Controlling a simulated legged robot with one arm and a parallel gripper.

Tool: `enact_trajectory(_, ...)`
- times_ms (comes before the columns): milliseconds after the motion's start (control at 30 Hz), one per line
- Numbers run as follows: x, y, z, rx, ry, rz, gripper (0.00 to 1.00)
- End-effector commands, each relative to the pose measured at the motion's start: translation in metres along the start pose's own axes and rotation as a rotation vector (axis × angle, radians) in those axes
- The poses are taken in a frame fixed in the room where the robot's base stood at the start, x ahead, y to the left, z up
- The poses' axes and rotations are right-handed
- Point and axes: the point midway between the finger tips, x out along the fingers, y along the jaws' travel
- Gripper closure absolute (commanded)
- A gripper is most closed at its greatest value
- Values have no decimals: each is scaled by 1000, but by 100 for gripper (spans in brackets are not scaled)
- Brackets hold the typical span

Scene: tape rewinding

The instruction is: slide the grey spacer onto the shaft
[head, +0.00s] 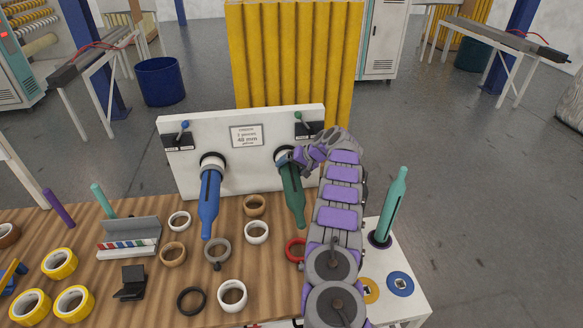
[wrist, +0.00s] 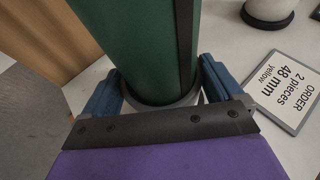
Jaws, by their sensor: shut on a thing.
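The grey spacer (wrist: 187,99) shows in the wrist view as a pale ring around the green shaft (wrist: 140,40). My gripper (wrist: 160,68) is shut on it, one blue finger on each side. In the head view the green shaft (head: 293,195) sticks out of the white panel (head: 240,182) towards me. My gripper (head: 285,160) is at the panel end of this shaft, and it and my arm hide the spacer there. Whether the spacer touches the panel I cannot tell.
A blue shaft (head: 209,205) stands out of the panel to the left, beside an order sign (head: 246,136). Several rings lie on the wooden table, including a red ring (head: 293,251) and a grey-brown ring (head: 217,243). A teal upright (head: 394,205) stands at right.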

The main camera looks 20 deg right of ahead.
Motion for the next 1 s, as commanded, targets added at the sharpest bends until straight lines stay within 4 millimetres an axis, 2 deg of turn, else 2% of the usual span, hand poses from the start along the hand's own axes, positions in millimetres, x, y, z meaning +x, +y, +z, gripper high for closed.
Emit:
enact_trajectory(533, 1, 2, 1, 1, -1, 1, 37)
enact_trajectory(567, 1, 2, 1, 1, 0, 1, 6)
enact_trajectory(600, 1, 2, 1, 1, -1, 1, 2)
enact_trajectory(867, 1, 2, 1, 0, 0, 0, 0)
enact_trajectory(1000, -7, 1, 0, 0, 0, 0, 0)
